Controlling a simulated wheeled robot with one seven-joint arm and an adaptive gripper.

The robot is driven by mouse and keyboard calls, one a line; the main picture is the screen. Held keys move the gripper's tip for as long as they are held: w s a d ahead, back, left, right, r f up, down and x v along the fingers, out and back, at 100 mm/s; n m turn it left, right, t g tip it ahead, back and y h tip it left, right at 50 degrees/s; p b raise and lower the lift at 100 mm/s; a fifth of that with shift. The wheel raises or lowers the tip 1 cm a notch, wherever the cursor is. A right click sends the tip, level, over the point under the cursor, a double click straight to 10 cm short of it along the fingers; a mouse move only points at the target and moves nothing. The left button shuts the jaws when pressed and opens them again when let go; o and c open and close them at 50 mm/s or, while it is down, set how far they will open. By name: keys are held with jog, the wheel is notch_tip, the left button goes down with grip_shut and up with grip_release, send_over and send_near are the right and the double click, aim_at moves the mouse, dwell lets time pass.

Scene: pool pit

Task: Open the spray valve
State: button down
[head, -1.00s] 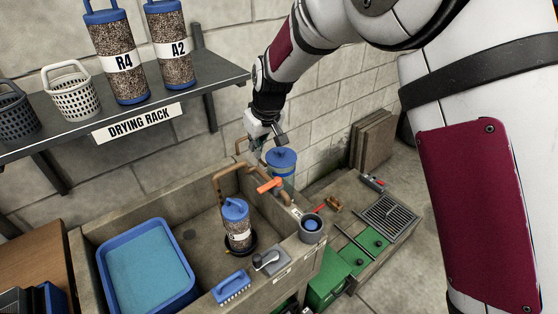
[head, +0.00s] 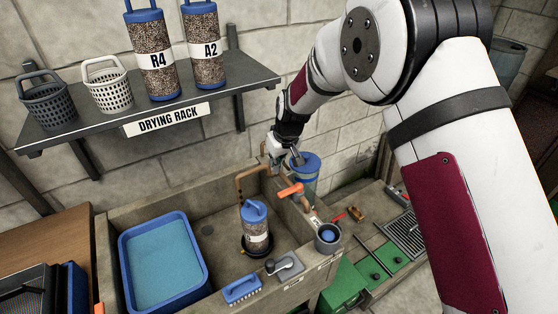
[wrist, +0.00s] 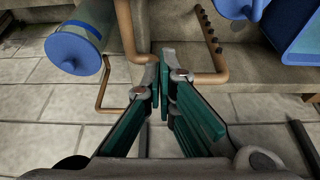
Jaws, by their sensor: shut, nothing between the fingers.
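In the head view an orange lever handle (head: 290,190) sits on a copper pipe (head: 308,206) along the sink's right wall; it looks like the spray valve, though its label is too small to read. My gripper (head: 297,157) is behind and above the handle, apart from it, beside a blue-lidded canister (head: 305,168). In the wrist view my gripper (wrist: 162,75) has its fingertips together and empty, between copper pipes (wrist: 128,30). The spray pipe with dark nozzles (wrist: 207,28) is just ahead. The orange handle does not show in the wrist view.
The stone sink (head: 213,226) holds a blue tray (head: 207,285) and an upright blue-capped filter (head: 256,228). A blue brush (head: 242,289), a grey crank (head: 284,265) and a grey cup (head: 327,239) are along its rims. The drying rack shelf (head: 70,128) hangs at upper left.

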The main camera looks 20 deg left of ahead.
aim_at(291, 191)
jog(key=f, duration=0.1)
jog(key=s+d+f+p, duration=0.1)
jog(key=f, duration=0.1)
jog(key=f+p, duration=0.1)
jog(key=f, duration=0.1)
jog(key=shift+s+d+f, duration=0.25)
